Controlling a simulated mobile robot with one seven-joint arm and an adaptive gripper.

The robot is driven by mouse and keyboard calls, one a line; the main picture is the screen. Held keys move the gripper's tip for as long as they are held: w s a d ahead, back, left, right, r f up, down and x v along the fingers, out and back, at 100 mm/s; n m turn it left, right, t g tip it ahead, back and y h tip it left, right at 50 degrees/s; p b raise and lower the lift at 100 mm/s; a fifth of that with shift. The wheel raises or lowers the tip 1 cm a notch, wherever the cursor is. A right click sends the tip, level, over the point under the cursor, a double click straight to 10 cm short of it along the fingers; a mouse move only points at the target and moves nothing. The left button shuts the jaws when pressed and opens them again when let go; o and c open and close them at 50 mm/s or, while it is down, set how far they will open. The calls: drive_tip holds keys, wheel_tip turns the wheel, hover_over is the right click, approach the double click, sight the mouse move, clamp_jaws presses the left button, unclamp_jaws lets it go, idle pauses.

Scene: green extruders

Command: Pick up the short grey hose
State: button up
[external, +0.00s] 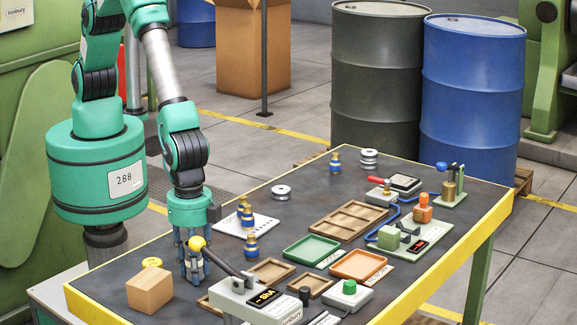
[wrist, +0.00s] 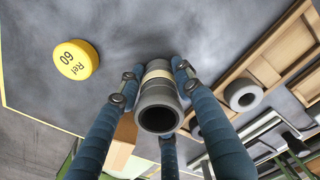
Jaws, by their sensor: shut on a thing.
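The short grey hose (wrist: 160,108) is a dark grey tube with a beige band, seen nearly end-on in the wrist view. The blue fingers of my gripper (wrist: 156,88) are shut around its sides, with another finger below it in the picture. In the external view my gripper (external: 192,262) points straight down low over the left part of the dark table (external: 112,283). There the hose is hidden by the fingers and a yellow-knobbed lever in front. I cannot tell whether the hose still touches the table.
A yellow disc (wrist: 76,60) lies beside the fingers, and a cardboard block (external: 150,292) stands nearby. A press with a yellow-knobbed lever (external: 240,297) is close in front. Wooden trays (external: 271,271) and small brass-and-blue parts (external: 251,245) lie to the right.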

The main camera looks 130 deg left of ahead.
drive_tip(key=shift+r, duration=0.8)
wheel_tip(320, 180, up, 2)
drive_tip(key=shift+r+p, duration=0.1)
drive_tip(key=shift+p, duration=0.45)
drive_tip(key=s+a, duration=0.2)
drive_tip(key=s, duration=0.3)
drive_tip(key=s+a+p, duration=0.1)
drive_tip(key=s, duration=0.4)
drive_tip(key=s+a+r+p, duration=0.1)
drive_tip(key=s+a, duration=0.1)
drive_tip(key=s, duration=0.3)
drive_tip(key=shift+a, duration=0.35)
drive_tip(key=shift+r, duration=0.1)
